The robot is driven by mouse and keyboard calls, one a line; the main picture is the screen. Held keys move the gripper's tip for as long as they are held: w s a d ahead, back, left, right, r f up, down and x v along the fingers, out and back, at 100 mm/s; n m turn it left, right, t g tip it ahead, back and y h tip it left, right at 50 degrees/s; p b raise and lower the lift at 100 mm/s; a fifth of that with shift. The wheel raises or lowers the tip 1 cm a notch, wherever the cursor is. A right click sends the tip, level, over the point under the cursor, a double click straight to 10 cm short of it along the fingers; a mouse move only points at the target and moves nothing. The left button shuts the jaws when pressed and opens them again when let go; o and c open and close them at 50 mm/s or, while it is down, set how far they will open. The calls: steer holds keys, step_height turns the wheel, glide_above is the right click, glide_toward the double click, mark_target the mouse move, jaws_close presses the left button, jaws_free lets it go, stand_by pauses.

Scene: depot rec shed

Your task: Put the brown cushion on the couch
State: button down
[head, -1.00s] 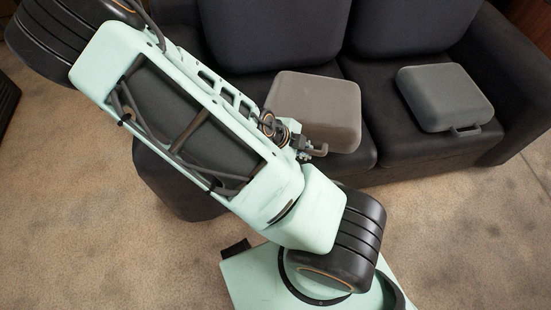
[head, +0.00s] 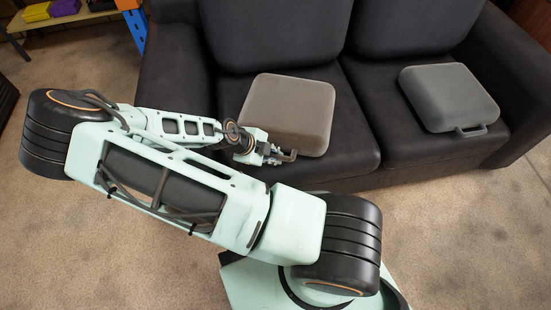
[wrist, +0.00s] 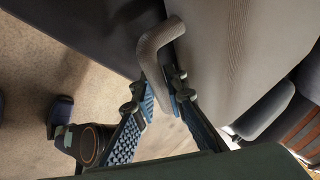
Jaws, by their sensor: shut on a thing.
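The brown cushion (head: 290,112) is a flat, rounded, grey-brown block with a bent handle on its near edge. It lies flat over the left seat of the dark couch (head: 175,60); I cannot tell whether its underside fully rests on the seat. My gripper (head: 278,156) is at its near edge, shut on the handle. In the wrist view the handle (wrist: 152,55) runs down between the two fingers of my gripper (wrist: 163,102), and the cushion's pale side (wrist: 225,50) fills the upper right.
A similar grey cushion (head: 448,95) with its own handle lies on the right seat. Back cushions (head: 270,35) stand behind. A low shelf (head: 60,20) with yellow and purple items is at the far left. Carpet (head: 90,220) in front is clear.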

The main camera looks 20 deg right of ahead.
steer(key=c, duration=2)
jaws_free()
steer(key=shift+f, duration=0.1)
steer(key=shift+o, duration=0.2)
steer(key=p+v, duration=0.5)
steer(key=v, duration=0.7)
steer(key=shift+s, duration=0.1)
